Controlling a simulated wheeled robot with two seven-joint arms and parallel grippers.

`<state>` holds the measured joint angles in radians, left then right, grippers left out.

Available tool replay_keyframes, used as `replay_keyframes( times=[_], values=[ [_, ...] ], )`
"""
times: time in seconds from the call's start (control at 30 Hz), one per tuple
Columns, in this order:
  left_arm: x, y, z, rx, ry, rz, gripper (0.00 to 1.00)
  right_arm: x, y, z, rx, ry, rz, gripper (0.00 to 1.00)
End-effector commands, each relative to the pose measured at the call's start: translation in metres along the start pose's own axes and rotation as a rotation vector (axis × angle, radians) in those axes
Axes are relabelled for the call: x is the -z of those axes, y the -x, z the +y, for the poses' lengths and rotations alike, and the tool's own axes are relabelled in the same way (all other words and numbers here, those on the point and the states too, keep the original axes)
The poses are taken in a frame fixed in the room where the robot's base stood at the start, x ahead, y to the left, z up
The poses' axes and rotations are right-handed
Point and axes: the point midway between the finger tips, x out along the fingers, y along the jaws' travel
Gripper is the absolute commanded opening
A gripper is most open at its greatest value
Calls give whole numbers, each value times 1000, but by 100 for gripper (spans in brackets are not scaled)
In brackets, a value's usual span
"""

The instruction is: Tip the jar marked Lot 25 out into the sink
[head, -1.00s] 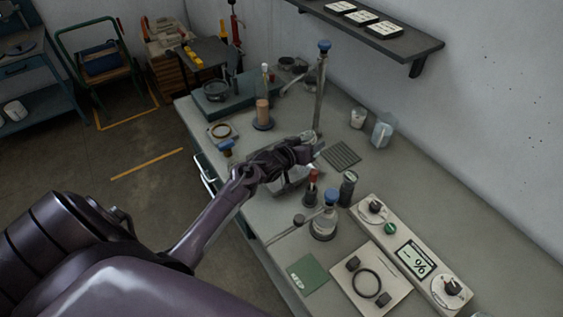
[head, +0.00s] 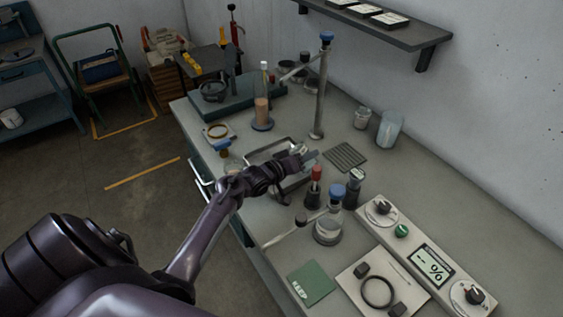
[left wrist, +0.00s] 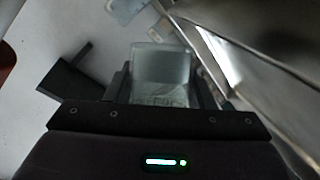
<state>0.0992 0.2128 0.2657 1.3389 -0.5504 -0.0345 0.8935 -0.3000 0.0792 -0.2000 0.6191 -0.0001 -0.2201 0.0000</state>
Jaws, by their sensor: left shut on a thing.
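My left gripper (head: 308,158) is shut on a clear glass jar (left wrist: 160,72), which sits between its fingers in the left wrist view. Faint marks show low on the jar, but I cannot read them. In the head view the jar is mostly hidden by the gripper. The sink (head: 262,153) is a metal-rimmed basin in the bench, just behind and left of the gripper. Its metal edge also fills the right side of the left wrist view (left wrist: 235,62). I cannot tell whether the jar is tilted or what is in it. My right gripper is not in view.
A tall tap post (head: 320,95) stands behind the sink. A drain mat (head: 345,157) lies to its right. Two clear jars, one small (head: 362,118) and one larger (head: 389,130), stand near the wall.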

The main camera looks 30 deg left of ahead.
Motion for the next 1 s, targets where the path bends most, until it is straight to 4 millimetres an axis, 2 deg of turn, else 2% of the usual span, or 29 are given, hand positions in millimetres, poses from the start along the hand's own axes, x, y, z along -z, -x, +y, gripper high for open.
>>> replay_keyframes(
  times=[1.0],
  values=[
    [4,1,3,-54,126,20,20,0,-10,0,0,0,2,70]
  ],
)
